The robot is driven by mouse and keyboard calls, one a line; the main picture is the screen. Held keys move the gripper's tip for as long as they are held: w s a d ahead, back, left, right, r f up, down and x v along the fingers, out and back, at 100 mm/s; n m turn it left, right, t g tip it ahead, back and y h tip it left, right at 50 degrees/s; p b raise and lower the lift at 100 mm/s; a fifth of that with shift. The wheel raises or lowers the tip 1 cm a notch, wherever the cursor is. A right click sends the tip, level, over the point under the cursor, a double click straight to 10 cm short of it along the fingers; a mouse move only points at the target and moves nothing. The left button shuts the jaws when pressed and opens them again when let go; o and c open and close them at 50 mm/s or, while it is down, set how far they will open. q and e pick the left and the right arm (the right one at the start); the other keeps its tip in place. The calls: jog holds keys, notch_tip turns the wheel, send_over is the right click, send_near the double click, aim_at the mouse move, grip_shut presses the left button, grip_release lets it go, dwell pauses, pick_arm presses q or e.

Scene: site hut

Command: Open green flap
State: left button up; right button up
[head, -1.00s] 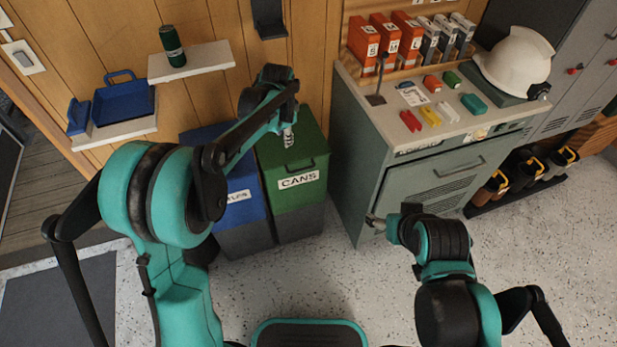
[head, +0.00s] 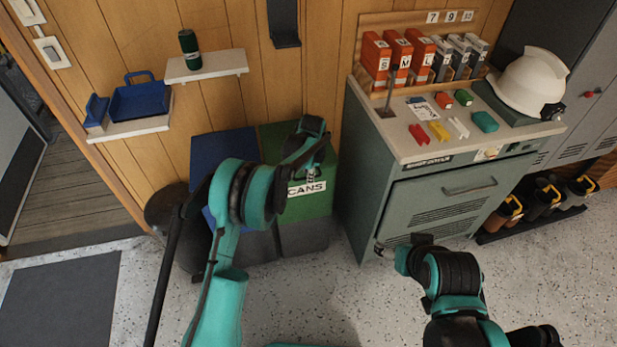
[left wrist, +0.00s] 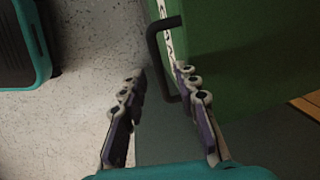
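The green flap (head: 280,137) is the top of the bin marked CANS, against the wood wall, and it looks shut. My left gripper (head: 314,178) is over the bin's front right side, by the label (head: 307,188). In the left wrist view, the left gripper (left wrist: 163,94) is open, with its two fingers apart. The flap's black handle (left wrist: 156,52) is just ahead of the fingertips, its lower end close to the right finger, on the green surface (left wrist: 245,50). I cannot tell whether they touch. My right gripper (head: 383,249) is low by the cabinet's front left corner; its fingers are unclear.
A blue bin (head: 221,150) stands left of the green one, partly behind my left arm. Small wall shelves (head: 208,72) are above the bins. The speckled floor in front has free room.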

pick_arm(q)
jog(key=shift+f, duration=0.25)
jog(key=shift+c, duration=0.4)
